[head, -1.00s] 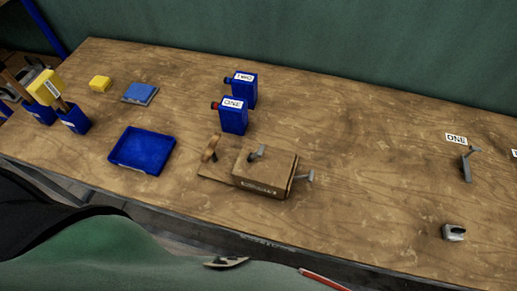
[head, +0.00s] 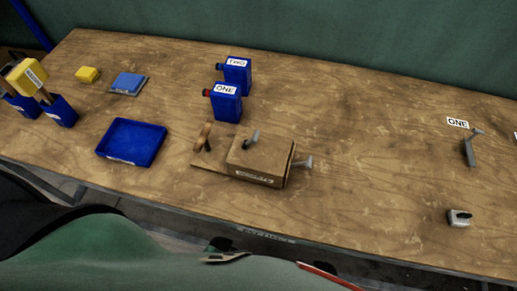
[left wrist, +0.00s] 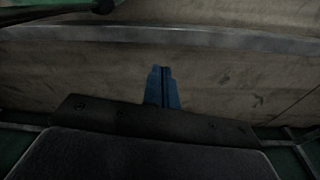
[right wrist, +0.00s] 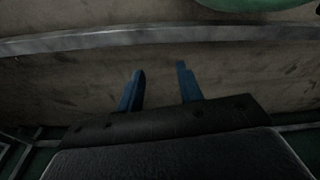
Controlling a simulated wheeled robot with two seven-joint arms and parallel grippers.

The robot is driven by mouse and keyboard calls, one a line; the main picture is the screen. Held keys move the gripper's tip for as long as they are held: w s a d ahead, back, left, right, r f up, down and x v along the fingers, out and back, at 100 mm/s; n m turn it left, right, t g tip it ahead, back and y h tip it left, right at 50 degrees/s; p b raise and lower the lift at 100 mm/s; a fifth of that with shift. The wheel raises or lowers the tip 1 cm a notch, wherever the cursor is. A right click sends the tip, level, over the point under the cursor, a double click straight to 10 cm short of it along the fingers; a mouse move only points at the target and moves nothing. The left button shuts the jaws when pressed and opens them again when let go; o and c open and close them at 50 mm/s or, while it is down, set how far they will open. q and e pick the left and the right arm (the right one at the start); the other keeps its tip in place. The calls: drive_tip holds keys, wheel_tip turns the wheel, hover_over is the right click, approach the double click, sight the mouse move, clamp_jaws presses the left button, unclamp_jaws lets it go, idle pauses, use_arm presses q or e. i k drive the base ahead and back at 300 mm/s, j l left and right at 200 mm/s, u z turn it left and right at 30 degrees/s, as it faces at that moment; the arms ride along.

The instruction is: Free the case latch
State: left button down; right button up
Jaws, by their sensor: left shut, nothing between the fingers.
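A brown box-shaped case (head: 259,158) stands on the bench in the middle of the head view. A grey lever (head: 252,138) stands up on its top, and a grey T-shaped handle (head: 301,163) sticks out from its right side. Which of these is the latch I cannot tell. A round wooden piece (head: 204,136) stands at the case's left. My left gripper (left wrist: 161,70) is shut and empty in the left wrist view. My right gripper (right wrist: 160,69) is open and empty in the right wrist view. Neither gripper shows in the head view.
The wooden bench (head: 365,185) has free room right of the case. A blue tray (head: 132,141) lies left of it, and blue canisters labelled ONE (head: 226,103) and TWO (head: 237,75) stand behind. A grey bracket (head: 468,150) and a small grey block (head: 459,218) are at right.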

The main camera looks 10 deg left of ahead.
sight(254, 140)
drive_tip(key=k+l, duration=0.2)
drive_tip(key=l, duration=0.2)
drive_tip(key=k+l, duration=0.2)
drive_tip(key=l, duration=0.25)
drive_tip(key=k+l, duration=0.2)
drive_tip(key=l, duration=0.25)
drive_tip(key=k+l+u, duration=0.1)
drive_tip(key=l, duration=0.3)
drive_tip(key=k+l, duration=0.25)
drive_tip(key=l, duration=0.15)
drive_tip(key=k+l, duration=0.25)
drive_tip(key=l, duration=0.15)
